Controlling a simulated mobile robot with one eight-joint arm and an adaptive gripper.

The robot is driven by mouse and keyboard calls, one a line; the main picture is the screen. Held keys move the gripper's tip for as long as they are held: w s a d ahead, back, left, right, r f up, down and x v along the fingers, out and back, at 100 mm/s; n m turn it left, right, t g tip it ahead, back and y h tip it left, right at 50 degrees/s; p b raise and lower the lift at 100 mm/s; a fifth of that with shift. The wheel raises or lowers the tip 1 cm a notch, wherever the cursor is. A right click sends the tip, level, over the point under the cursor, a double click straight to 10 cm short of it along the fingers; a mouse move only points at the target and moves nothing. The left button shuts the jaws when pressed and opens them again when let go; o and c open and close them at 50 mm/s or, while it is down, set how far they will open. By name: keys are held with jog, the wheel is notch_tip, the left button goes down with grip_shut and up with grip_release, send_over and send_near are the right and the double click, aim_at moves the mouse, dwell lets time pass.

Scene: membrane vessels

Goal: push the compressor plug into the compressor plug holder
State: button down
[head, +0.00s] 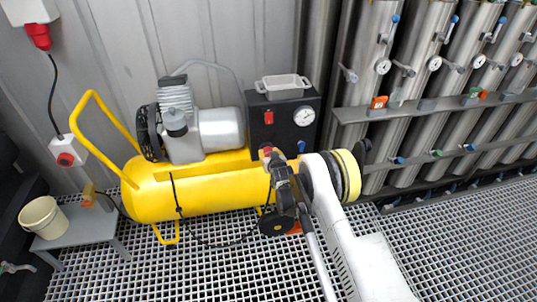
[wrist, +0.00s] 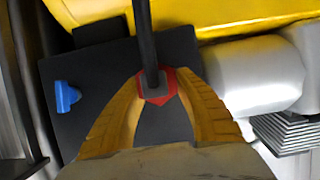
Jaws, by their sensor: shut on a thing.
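The compressor plug, a red six-sided body with a grey centre, shows in the wrist view (wrist: 156,86) and as a small red piece in the head view (head: 266,151). My gripper (head: 273,158) is shut on it, with yellow fingers on both sides in the wrist view (wrist: 158,95). A black cable (wrist: 146,45) runs from the plug. The plug is in front of the lower part of the black panel (head: 285,130). A red fitting (head: 268,117) sits on that panel above the plug; I cannot tell whether it is the plug holder. The plug's far end is hidden.
The yellow compressor tank (head: 200,190) lies behind my gripper, with the silver motor (head: 215,130) to the left. A blue knob (head: 301,145) and gauge (head: 305,115) are on the panel. Steel vessels (head: 400,90) stand right. A small table (head: 80,228) holds a bucket (head: 43,217).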

jog(key=shift+w, duration=0.3)
jog(key=c, duration=0.9)
grip_release()
jog(key=shift+a, duration=0.1)
jog(key=v, duration=1.2)
jog(key=s+d+r+g+h, duration=0.1)
jog(key=d+r, duration=0.2)
jog(key=r, duration=0.4)
jog(key=s+d+r, duration=0.1)
jog(key=d+r, duration=0.2)
jog(key=r, duration=0.4)
jog(key=s+d+r+m+g+h, duration=0.1)
jog(key=s+d+r+m+g, duration=0.1)
jog(key=s+d+r, duration=0.7)
jog(key=s+d+r+g, duration=0.1)
jog(key=s+d, duration=0.1)
jog(key=s, duration=0.8)
jog(key=s+d+r+g+h, duration=0.1)
jog(key=s+d+r, duration=0.1)
jog(key=s, duration=0.8)
jog(key=s+d+r+m, duration=0.1)
jog(key=s+d, duration=0.2)
jog(key=s, duration=0.7)
jog(key=shift+s+d+r+g+h, duration=0.1)
jog(key=shift+d+r+g+h, duration=0.05)
jog(key=shift+r+g+h, duration=0.2)
